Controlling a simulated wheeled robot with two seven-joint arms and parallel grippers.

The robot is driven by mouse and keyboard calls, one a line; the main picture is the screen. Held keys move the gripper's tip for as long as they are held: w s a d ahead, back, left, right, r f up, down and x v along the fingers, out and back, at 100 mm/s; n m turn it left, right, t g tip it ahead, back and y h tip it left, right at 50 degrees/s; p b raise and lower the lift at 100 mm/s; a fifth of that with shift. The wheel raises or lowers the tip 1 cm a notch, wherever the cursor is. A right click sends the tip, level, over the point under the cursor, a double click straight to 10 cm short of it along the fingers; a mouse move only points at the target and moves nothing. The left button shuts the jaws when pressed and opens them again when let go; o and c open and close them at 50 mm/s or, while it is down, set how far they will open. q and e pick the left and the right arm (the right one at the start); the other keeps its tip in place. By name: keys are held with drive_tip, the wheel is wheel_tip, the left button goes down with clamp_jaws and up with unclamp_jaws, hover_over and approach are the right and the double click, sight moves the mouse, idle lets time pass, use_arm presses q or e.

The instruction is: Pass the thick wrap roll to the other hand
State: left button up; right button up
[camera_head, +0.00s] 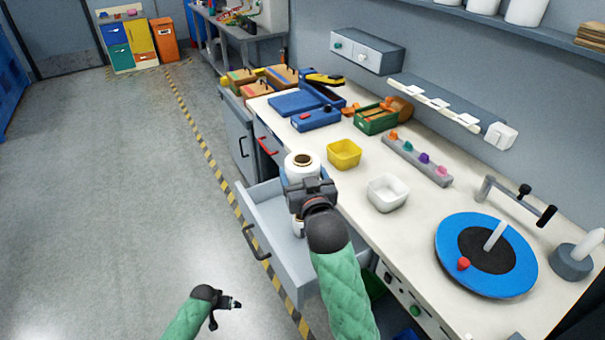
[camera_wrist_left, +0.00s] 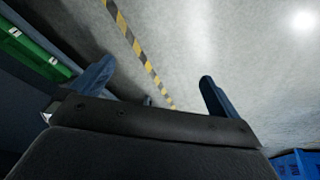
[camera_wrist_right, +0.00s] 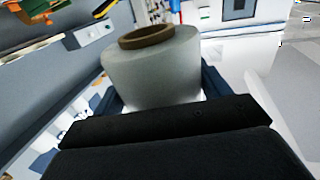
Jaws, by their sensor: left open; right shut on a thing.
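The thick wrap roll (camera_head: 302,166) is white with a brown core and stands roughly upright over the open drawer (camera_head: 268,226). My right gripper (camera_head: 310,188) is shut on it. In the right wrist view the roll (camera_wrist_right: 152,72) sits between the blue fingers, and its lower part is hidden behind the gripper body. Another white piece shows just below the gripper in the head view, mostly hidden. My left gripper (camera_head: 236,303) is low at the bottom left, over the floor, away from the roll. In the left wrist view its blue fingers (camera_wrist_left: 153,90) are apart with nothing between them.
The drawer juts out from the workbench (camera_head: 420,260). A yellow bin (camera_head: 344,153), a white bin (camera_head: 388,192) and a blue turntable (camera_head: 450,258) stand on the bench. The floor (camera_head: 110,200) to the left is clear.

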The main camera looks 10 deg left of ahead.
use_arm(q)
drive_tip(key=s+d+f+m, duration=0.1)
drive_tip(key=s+d+f, duration=0.3)
drive_tip(key=s, duration=0.6)
drive_tip(key=s+d+f+m+g, duration=0.1)
drive_tip(key=s+d+f, duration=0.4)
drive_tip(key=s, duration=0.6)
drive_tip(key=s+d+f+g, duration=0.1)
drive_tip(key=s+d+f, duration=0.4)
drive_tip(key=s+d, duration=0.3)
drive_tip(key=s, duration=0.3)
drive_tip(key=shift+m, duration=0.4)
drive_tip(key=shift+a, duration=0.1)
